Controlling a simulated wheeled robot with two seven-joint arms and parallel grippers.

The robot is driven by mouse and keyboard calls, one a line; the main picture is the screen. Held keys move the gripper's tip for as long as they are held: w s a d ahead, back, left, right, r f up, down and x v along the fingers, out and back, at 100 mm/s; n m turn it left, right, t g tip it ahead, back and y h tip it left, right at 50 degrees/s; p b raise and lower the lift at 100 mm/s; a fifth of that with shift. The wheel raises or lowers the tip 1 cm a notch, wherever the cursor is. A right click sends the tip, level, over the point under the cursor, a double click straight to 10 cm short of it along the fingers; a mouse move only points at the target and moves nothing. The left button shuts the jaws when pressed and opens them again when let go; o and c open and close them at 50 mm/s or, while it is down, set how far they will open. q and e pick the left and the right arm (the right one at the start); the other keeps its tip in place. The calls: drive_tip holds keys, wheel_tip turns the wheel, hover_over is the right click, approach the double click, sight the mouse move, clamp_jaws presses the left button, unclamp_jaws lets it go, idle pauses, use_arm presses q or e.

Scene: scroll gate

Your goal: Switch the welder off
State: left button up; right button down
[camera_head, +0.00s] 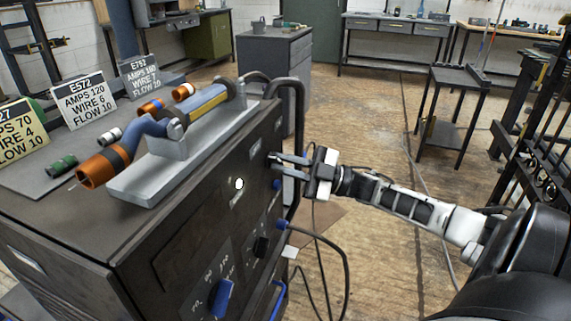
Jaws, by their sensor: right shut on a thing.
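The welder (150,240) is a dark cabinet at the left, with its front panel facing right. A white round light (239,183) glows on that panel. My right gripper (276,164) reaches in from the right to the upper part of the panel. Its fingers are shut on a small switch there, which they mostly hide; I cannot tell its position. My left gripper is not in view.
A welding torch (150,130) rests in a grey holder (185,150) on the welder's top, beside several setting cards (84,101). A dark handle bar (300,130) stands close to my right gripper. Cables (340,255) hang below it. The floor beyond is mostly open.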

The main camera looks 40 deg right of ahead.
drive_tip(key=c, duration=1.5)
unclamp_jaws()
drive_tip(key=shift+o, duration=0.2)
use_arm(q)
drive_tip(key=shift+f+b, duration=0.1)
drive_tip(key=shift+b, duration=0.4)
use_arm(e)
drive_tip(key=v, duration=1.6)
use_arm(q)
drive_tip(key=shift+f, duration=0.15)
use_arm(e)
drive_tip(key=shift+a+f, duration=0.1)
drive_tip(key=shift+a, duration=0.1)
